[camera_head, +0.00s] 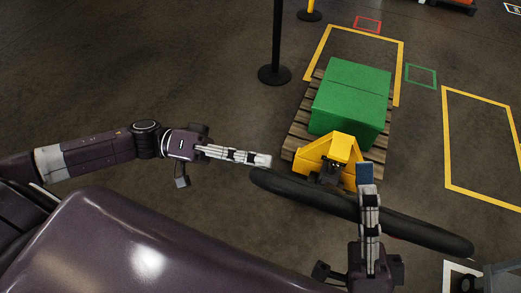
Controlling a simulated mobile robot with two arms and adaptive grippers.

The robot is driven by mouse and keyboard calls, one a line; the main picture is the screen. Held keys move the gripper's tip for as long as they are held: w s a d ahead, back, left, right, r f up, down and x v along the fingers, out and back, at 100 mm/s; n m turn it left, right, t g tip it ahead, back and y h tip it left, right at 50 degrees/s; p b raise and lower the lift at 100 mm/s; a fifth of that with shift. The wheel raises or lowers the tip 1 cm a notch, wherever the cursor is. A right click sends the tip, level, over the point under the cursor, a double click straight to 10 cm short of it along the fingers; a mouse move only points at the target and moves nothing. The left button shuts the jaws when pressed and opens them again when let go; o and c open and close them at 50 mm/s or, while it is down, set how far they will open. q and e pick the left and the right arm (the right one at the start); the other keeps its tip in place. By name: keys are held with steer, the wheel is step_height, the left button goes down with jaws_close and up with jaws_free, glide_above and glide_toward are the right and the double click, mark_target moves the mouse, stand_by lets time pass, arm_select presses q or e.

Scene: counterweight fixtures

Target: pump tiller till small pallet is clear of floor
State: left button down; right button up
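The yellow pallet jack (342,148) stands at the near end of the small wooden pallet (300,126), which carries a green box (352,92). Whether the pallet touches the floor cannot be told from this high angle. The tiller's thick black handle bar (310,192) runs slantwise in front of the jack, toward me. My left gripper (264,160) is just above the bar's left end in the picture; contact is unclear. My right gripper (366,176) overlaps the bar right of its middle, with fingers pointing away from me. Both grippers' fingers show nearly edge-on, so their opening is unclear.
A black post (275,72) on a round base stands left of the pallet. Yellow floor markings (446,140) lie right of and behind the pallet, with small red (368,18) and green (421,66) outlines. The floor at left is clear.

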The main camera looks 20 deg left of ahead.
steer(key=o, duration=0.5)
steer(key=shift+w+a+f, duration=0.1)
steer(key=shift+w+a, duration=0.05)
steer(key=shift+w, duration=0.05)
steer(key=shift+c, duration=0.2)
arm_select(q)
steer(key=shift+s+f, duration=0.2)
steer(key=shift+s, duration=0.05)
arm_select(e)
steer(key=shift+s, duration=0.1)
